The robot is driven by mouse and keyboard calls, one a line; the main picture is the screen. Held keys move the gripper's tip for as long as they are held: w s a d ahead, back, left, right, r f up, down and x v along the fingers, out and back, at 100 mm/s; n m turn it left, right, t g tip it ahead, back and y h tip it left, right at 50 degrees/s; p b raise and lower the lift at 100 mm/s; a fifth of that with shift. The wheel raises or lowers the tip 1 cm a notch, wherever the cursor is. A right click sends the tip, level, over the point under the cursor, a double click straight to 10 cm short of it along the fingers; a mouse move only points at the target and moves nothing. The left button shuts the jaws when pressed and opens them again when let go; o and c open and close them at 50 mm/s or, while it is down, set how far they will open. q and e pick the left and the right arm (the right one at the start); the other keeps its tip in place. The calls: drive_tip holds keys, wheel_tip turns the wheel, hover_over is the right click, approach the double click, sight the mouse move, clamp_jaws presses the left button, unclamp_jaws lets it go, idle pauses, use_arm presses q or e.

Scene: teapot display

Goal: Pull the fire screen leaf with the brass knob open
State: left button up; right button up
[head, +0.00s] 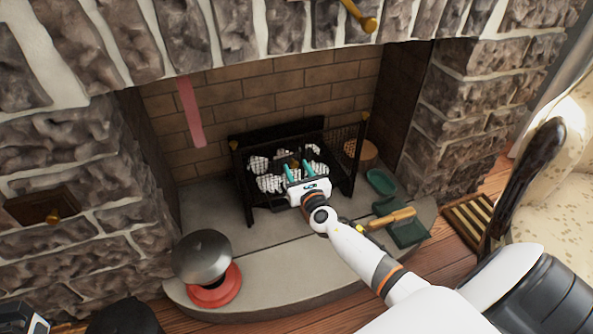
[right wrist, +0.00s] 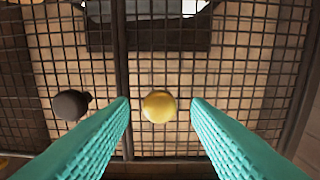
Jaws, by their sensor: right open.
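The fire screen is a dark wire mesh in a black frame, seen close in the right wrist view (right wrist: 250,60) and around the grate in the head view (head: 349,133). The brass knob (right wrist: 159,105) is on the right-hand leaf, near the upright bar between the two leaves. A dark knob (right wrist: 70,104) is on the left-hand leaf. The leaves look shut, side by side. My right gripper (head: 299,171) is open at the screen's front; its teal fingers stand either side of the brass knob (right wrist: 160,108), with gaps showing on both sides. My left gripper is not seen.
A stone hearth (head: 300,270) lies in front. A red-based pot with a grey domed lid (head: 203,257) stands at its left. A green dustpan (head: 405,234) and a wooden-handled brush (head: 393,217) lie at right, near my arm. A pale armchair (head: 560,190) stands far right.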

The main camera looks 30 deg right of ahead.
drive_tip(key=shift+w+d, duration=0.15)
drive_tip(key=shift+w, duration=0.4)
clamp_jaws()
drive_tip(key=shift+s, duration=0.1)
